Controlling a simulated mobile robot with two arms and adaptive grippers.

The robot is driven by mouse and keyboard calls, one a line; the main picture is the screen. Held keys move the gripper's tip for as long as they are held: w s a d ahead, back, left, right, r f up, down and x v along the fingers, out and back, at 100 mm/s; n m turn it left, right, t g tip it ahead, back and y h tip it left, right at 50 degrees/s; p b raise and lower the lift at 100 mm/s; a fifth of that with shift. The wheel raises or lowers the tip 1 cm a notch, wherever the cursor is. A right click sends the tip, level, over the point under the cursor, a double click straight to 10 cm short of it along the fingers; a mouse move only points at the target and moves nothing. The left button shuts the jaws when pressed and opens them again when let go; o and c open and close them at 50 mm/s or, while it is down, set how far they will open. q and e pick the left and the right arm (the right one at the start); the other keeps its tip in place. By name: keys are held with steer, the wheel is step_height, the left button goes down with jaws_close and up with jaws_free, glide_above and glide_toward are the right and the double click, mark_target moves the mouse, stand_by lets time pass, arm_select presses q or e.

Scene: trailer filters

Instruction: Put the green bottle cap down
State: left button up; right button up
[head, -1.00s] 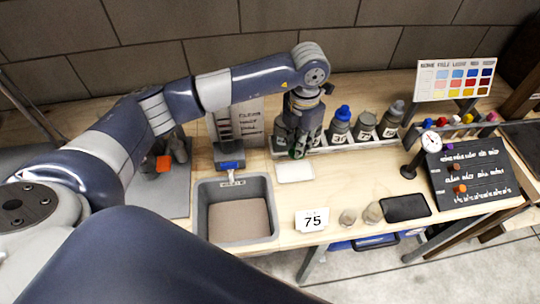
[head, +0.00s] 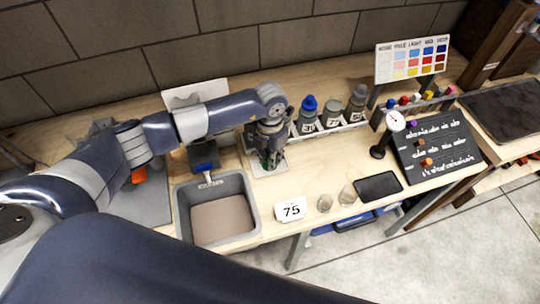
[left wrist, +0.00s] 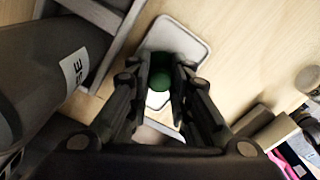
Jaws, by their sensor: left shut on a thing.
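My left gripper (head: 268,163) is shut on the green bottle cap (left wrist: 161,79), which shows between the fingers in the left wrist view. In the head view the fingers mostly hide the cap. The gripper points down over a small pale square pad (head: 283,168) on the wooden bench. The pad also shows beneath the cap in the left wrist view (left wrist: 172,38). I cannot tell whether the cap touches the pad. My right gripper is not in view.
A grey bin (head: 182,208) stands just left of the pad. Grey bottles (head: 331,113), one blue-capped (head: 308,112), stand in a rack behind.

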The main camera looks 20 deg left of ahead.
arm_select(q)
steer(key=shift+f, duration=0.2)
steer(key=o, duration=0.6)
steer(key=shift+r, duration=0.1)
steer(key=shift+o, duration=0.5)
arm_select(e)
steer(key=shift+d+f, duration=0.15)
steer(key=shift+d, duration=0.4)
arm_select(q)
steer(key=shift+r, duration=0.15)
step_height(320, 180, up, 12)
steer(key=b, duration=0.2)
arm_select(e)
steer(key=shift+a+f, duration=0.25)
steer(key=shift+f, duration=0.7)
arm_select(q)
steer(key=shift+s, duration=0.1)
